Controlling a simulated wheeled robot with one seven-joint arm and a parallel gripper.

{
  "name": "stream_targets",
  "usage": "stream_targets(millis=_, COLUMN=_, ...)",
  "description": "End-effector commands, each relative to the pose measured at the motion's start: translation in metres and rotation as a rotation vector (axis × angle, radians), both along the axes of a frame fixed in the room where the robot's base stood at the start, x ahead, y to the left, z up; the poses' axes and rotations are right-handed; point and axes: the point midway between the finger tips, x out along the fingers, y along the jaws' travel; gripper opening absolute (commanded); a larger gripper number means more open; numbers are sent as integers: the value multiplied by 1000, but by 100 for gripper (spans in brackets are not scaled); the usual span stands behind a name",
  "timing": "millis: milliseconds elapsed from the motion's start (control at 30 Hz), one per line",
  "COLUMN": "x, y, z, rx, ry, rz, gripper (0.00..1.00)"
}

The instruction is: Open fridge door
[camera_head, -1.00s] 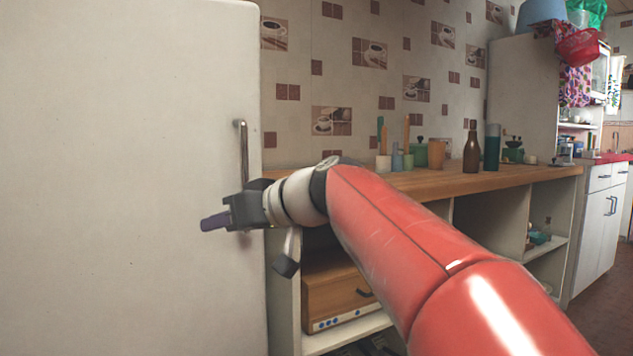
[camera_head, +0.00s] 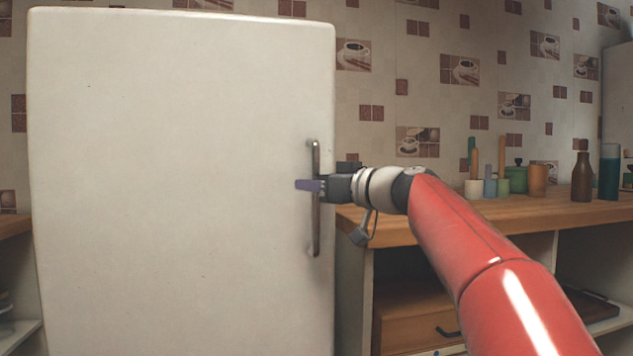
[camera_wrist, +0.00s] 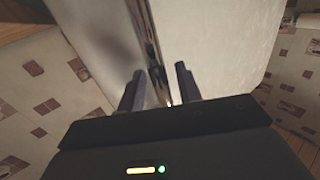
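The white fridge door (camera_head: 180,190) fills much of the head view and looks shut. Its upright metal handle (camera_head: 316,235) runs along the door's right edge. My gripper (camera_head: 308,185) is at the handle, a little above its middle, reaching in from the right. In the wrist view, the two dark fingers of my gripper (camera_wrist: 160,72) stand apart, one on each side of the handle (camera_wrist: 150,40). A gap shows between the right finger and the handle; whether the left finger touches it I cannot tell. The door (camera_wrist: 225,45) also shows behind the fingers.
A wooden counter (camera_head: 440,220) stands right of the fridge, with bottles and several jars on it. A wooden drawer box (camera_head: 415,318) sits on the shelf below. Part of another counter (camera_head: 14,226) shows left of the fridge. A tiled wall is behind.

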Motion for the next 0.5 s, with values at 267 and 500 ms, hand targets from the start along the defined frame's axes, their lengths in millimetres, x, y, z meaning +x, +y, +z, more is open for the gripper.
stream_targets(millis=267, x=1, y=1, z=0, rx=0, ry=0, rz=0, gripper=33)
stream_targets(millis=500, x=1, y=1, z=0, rx=1, ry=1, rz=0, gripper=2)
